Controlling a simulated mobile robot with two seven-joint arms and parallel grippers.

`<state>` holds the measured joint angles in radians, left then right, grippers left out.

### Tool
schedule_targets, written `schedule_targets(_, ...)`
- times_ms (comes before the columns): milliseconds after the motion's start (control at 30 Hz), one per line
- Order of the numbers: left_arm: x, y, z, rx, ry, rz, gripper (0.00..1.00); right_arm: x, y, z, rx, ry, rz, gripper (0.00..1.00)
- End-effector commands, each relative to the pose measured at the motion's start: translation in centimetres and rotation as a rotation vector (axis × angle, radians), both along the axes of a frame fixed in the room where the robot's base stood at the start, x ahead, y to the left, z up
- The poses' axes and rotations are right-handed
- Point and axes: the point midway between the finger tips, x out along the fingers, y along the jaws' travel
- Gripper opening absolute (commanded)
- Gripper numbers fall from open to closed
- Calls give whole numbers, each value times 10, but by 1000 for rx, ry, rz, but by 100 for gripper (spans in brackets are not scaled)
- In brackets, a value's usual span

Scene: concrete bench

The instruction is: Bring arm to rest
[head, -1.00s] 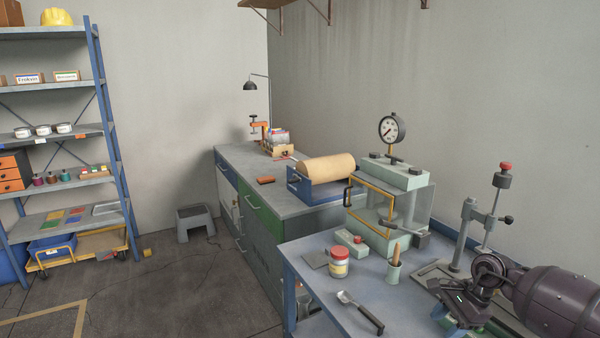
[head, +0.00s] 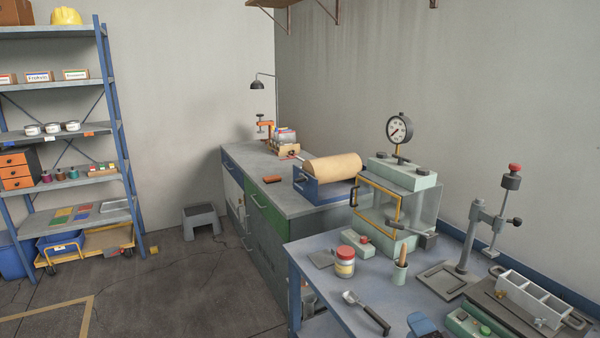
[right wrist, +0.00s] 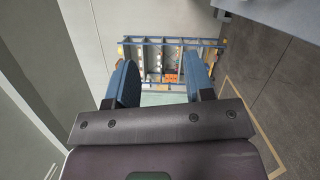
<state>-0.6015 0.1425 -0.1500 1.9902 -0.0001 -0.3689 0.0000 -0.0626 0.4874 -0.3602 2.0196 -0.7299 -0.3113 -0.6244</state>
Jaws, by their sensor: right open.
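My right gripper shows in the right wrist view (right wrist: 158,74) with its two blue fingers spread apart and nothing between them. In the head view only a small blue part of it (head: 424,326) shows at the bottom edge, in front of the blue bench (head: 345,290). The rest of my right arm is out of the head view. My left gripper is in neither view.
Open floor lies left.

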Motion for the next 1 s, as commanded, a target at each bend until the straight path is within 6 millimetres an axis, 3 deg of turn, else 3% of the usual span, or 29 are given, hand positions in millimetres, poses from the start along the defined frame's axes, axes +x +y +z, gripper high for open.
schedule_targets(267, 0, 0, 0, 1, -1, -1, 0, -70, -51, -45, 593, 375, -431, 48)
schedule_targets(400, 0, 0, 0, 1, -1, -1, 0, -119, -64, -70, 860, 565, -650, 48)
schedule_targets(600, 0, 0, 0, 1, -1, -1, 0, -180, -66, -91, 1110, 767, -886, 48)
schedule_targets(1000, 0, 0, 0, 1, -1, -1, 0, -252, -57, -101, 1337, 986, -1148, 48)
